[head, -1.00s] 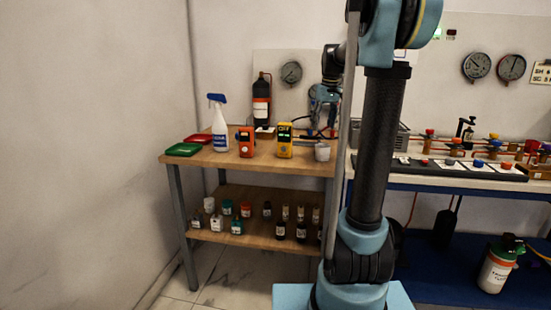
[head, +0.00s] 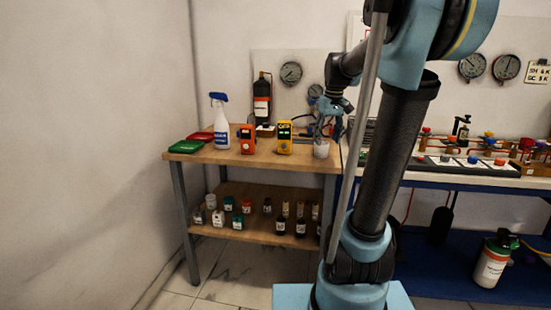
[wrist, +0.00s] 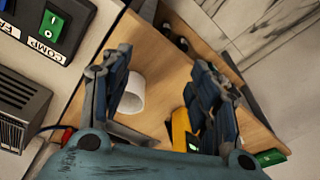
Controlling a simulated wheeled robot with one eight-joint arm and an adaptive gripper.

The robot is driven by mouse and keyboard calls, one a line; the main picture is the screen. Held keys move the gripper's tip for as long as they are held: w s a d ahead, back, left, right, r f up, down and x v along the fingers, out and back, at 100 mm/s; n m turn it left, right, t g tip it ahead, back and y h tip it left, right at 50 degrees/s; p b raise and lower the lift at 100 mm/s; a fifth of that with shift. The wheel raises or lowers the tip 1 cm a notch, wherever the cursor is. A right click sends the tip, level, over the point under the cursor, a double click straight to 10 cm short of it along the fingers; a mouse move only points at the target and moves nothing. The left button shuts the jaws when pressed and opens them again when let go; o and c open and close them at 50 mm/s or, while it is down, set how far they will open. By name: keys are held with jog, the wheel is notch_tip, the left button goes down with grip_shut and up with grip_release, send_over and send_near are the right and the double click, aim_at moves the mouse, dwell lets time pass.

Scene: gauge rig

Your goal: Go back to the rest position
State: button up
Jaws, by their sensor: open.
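My gripper (head: 328,128) is open and points down above the right front part of the wooden bench (head: 225,156). In the head view its fingers are just over a white cup (head: 321,150), overlapping its rim; contact cannot be told. In the wrist view my gripper (wrist: 165,80) has its two fingers spread wide, with nothing clamped between them. The white cup (wrist: 134,97) shows beside the left finger, partly hidden by it. A yellow meter (wrist: 180,135) shows near the right finger.
A yellow meter (head: 284,138), an orange meter (head: 247,139), a spray bottle (head: 221,122), and red (head: 200,137) and green trays (head: 186,147) stand left of the cup. A valve panel (head: 470,165) lies right. Bottles fill the lower shelf (head: 255,238).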

jog(key=s+f+m, duration=0.1)
jog(key=s+f, duration=0.9)
jog(key=s, duration=0.3)
jog(key=s+f+m, duration=0.2)
jog(key=s+f, duration=0.8)
jog(key=s, duration=0.3)
jog(key=shift+s+f+h, duration=0.3)
jog(key=shift+f, duration=0.05)
